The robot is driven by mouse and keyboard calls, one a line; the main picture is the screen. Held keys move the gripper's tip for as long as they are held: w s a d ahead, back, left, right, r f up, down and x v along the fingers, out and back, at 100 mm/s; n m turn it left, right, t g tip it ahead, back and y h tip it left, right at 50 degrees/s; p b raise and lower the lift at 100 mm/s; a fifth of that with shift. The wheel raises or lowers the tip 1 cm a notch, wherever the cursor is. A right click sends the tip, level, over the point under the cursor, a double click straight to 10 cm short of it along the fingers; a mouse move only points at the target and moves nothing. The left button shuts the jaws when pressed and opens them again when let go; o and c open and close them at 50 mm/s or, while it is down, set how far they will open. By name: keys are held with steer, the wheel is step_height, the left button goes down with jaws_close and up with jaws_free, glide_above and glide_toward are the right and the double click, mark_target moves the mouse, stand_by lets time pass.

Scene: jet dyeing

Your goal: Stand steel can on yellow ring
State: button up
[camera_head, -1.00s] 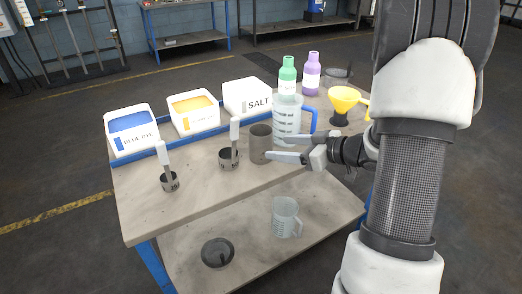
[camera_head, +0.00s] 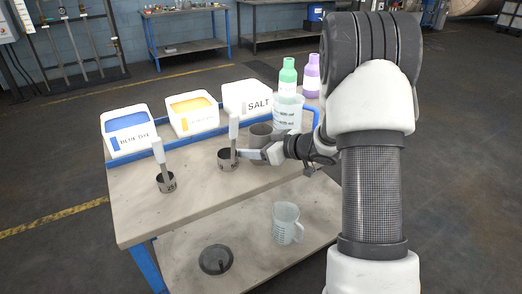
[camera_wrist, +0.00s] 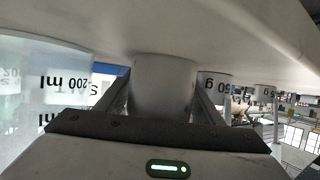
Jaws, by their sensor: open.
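The steel can (camera_head: 259,137) is a plain grey cylinder standing upright on the bench top, partly hidden behind my gripper. My gripper (camera_head: 256,154) is open at the can. In the wrist view, which looks upside down, the can (camera_wrist: 163,85) sits between the two spread fingers (camera_wrist: 160,88). I cannot tell whether either finger touches it. I cannot make out a yellow ring in any current view.
A clear jug (camera_head: 287,113) stands close behind the can. Measuring cups with upright handles stand left, at the near cup (camera_head: 228,159) and far cup (camera_head: 166,182). Trays, including the salt tray (camera_head: 248,98), line the back. A second jug (camera_head: 286,223) stands on the lower shelf.

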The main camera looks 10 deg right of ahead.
steer(key=shift+r, duration=0.15)
steer(key=c, duration=1)
